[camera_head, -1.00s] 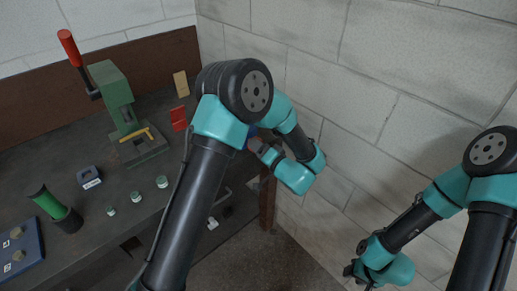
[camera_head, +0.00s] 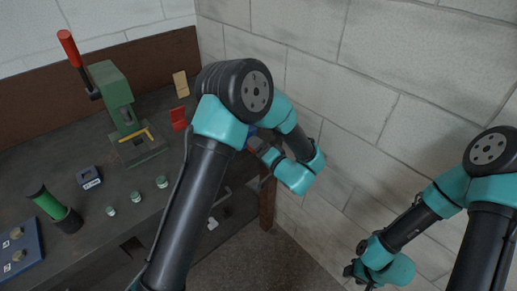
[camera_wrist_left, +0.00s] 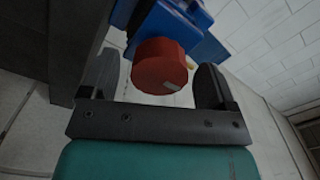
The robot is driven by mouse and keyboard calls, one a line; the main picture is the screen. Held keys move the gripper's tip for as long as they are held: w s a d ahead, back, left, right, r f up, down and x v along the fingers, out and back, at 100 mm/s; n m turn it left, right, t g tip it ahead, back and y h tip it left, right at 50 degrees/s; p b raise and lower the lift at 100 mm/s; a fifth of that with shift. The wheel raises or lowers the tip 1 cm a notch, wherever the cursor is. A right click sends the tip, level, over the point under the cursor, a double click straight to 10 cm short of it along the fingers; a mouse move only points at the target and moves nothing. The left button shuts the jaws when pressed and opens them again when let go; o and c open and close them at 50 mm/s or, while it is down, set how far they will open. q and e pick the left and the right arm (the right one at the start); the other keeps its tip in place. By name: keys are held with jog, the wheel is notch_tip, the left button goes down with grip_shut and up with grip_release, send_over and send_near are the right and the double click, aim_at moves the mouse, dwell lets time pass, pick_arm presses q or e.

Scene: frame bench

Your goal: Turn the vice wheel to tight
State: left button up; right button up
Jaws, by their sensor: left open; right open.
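In the left wrist view, the vice (camera_wrist_left: 185,28) is blue, and its red wheel (camera_wrist_left: 160,66) faces me with a small pale mark low on its right side. My left gripper (camera_wrist_left: 157,82) is open, with one finger on each side of the red wheel and a visible gap at both sides. In the head view my left arm hides most of the vice, and only a bit of blue shows beside my left gripper (camera_head: 257,144). My right gripper (camera_head: 352,272) is open and empty at the lower right, away from the bench.
The dark bench (camera_head: 100,240) carries a green press (camera_head: 118,97) with a red-handled lever, several small green-topped pieces, a blue block (camera_head: 89,177), a green cylinder (camera_head: 50,203) and a blue panel (camera_head: 20,255). A red piece (camera_head: 179,118) stands near the back. A block wall (camera_head: 400,90) rises at the right.

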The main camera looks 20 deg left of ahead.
pick_arm(q)
jog(key=v, duration=1.7)
jog(key=shift+d, duration=0.2)
jog(key=w+a+f+h, duration=0.3)
jog(key=a+f+h, duration=0.3)
jog(key=a+f, duration=0.15)
jog(key=w+a+f+h, duration=0.2)
jog(key=a+f+h, duration=0.35)
jog(key=f, duration=0.35)
jog(key=s+a+f+n+g+h, duration=0.1)
jog(key=s+a+f+g+h, duration=0.2)
jog(key=s, duration=0.6)
jog(key=s+a+f+n+g+h, duration=0.2)
jog(key=s+a+f+g+h, duration=0.2)
jog(key=s, duration=0.6)
notch_tip(320, 180, down, 4)
jog(key=shift+r+g, duration=0.2)
jog(key=shift+g, duration=0.8)
